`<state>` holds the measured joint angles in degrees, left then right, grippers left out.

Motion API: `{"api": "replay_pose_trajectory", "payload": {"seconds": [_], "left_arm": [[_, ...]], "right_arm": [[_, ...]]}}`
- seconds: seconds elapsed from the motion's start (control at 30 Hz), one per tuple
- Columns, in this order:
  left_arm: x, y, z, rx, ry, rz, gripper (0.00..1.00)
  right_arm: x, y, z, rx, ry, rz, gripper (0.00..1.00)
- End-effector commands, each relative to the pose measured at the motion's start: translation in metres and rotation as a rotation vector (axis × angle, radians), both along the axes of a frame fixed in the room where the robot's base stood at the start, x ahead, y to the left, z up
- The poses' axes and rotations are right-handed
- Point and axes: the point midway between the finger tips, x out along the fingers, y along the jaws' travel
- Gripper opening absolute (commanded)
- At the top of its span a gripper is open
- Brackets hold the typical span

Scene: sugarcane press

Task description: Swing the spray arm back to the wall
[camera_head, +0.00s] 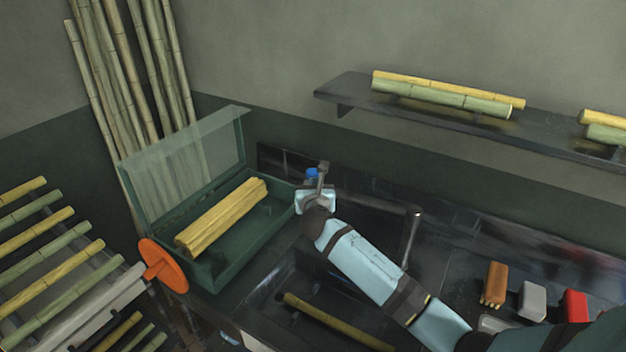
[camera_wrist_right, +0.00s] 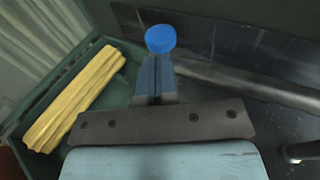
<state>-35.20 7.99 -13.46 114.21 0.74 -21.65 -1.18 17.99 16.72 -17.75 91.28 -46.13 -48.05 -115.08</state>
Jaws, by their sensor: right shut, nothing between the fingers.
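The spray arm (camera_head: 375,202) is a grey metal pipe running along the back of the sink, with a bent-down end (camera_head: 411,238) at its right. In the right wrist view the pipe (camera_wrist_right: 255,85) slants away to the right of my fingers. A blue knob (camera_head: 311,173) sits near the pipe's left end; it also shows in the right wrist view (camera_wrist_right: 160,39), just beyond my fingertips. My right gripper (camera_head: 323,167) is shut and empty beside the knob. I cannot tell whether it touches the knob or the pipe. My left gripper is not in view.
A green lidded box (camera_head: 226,273) holding yellow cane (camera_head: 222,216) stands open at left, with an orange disc (camera_head: 172,267) before it. A cane (camera_head: 338,322) lies in the dark sink. Brushes (camera_head: 495,284) and a red block (camera_head: 576,306) are at right. A shelf (camera_head: 345,92) is above.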

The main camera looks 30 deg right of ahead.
Motion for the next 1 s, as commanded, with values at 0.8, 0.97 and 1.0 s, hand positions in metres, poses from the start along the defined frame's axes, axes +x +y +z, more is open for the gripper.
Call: {"api": "replay_pose_trajectory", "payload": {"seconds": [0.8, 0.97, 1.0], "left_arm": [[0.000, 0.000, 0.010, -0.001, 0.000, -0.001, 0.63], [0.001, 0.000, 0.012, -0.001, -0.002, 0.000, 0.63], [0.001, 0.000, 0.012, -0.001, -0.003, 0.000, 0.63]], "right_arm": [[0.040, -0.028, -0.001, -0.001, 0.001, -0.078, 0.00], [0.050, -0.041, -0.002, 0.001, 0.000, -0.140, 0.00], [0.051, -0.043, -0.003, 0.000, -0.001, -0.145, 0.00]]}}
